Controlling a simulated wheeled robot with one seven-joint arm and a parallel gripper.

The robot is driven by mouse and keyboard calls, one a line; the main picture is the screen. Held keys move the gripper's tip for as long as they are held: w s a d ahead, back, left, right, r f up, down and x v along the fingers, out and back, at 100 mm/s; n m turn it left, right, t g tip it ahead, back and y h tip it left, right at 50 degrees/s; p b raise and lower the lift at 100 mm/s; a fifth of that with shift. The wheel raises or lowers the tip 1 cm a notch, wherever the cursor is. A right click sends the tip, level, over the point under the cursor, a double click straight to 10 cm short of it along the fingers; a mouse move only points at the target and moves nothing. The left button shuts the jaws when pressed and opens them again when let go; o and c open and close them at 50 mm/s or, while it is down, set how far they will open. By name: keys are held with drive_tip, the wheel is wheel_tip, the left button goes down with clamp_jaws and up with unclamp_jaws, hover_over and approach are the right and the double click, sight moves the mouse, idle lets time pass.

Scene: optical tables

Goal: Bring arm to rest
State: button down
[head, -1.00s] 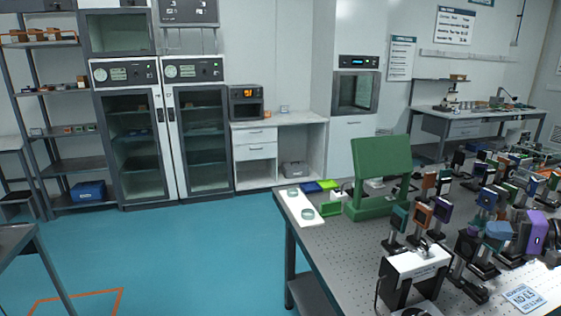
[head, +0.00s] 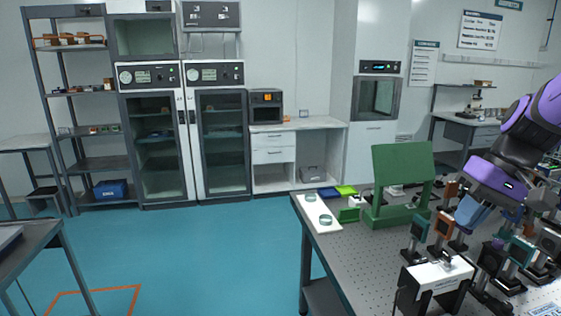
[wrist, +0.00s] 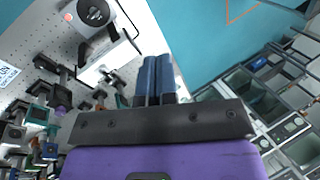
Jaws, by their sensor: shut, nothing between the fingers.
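My arm, purple and black, reaches in from the right edge of the head view, above the optics on the perforated optical table (head: 360,262). My gripper (head: 466,220) points down and to the left, over the optical mounts, with its blue fingers low. In the wrist view the two blue fingers (wrist: 157,62) lie side by side, closed together with nothing between them. I cannot tell the exact height of the fingertips above the mounts.
Several posts with optics (head: 443,226) crowd the table under my gripper. A white-topped black box (head: 437,275) stands in front and a green stand (head: 402,178) behind. A white strip (head: 318,215) lies at the left edge. The blue floor (head: 215,255) is open between this table and a grey one (head: 28,240).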

drive_tip(key=s+a+r+n+t+h, duration=0.1)
drive_tip(key=s+a+r+t+h, duration=0.3)
drive_tip(key=s, duration=0.6)
drive_tip(key=shift+a+r+t+h, duration=0.3)
drive_tip(key=shift+a+r, duration=0.5)
drive_tip(key=shift+r, duration=0.2)
